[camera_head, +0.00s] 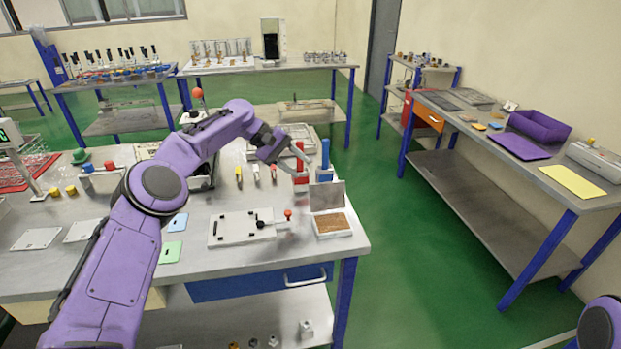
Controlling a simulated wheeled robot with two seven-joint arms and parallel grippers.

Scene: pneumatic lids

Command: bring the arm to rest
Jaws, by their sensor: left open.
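My left arm (185,165) is purple and reaches from the lower left over the grey workbench (230,270). My left gripper (287,155) is at the bench's right side, open, with its fingers close to an upright red cylinder (299,158). I cannot tell whether they touch it. An upright blue cylinder (325,154) on a pale block stands just right of the red one. A part of my right arm (601,325) shows at the lower right corner; its gripper is out of view.
A white board with a small lever (238,229) and a tray of brown grains (331,224) lie on the bench. Coloured cards lie at its middle. A side table at right carries a purple bin (540,126) and a yellow sheet (572,181). Green floor (430,260) between the tables is clear.

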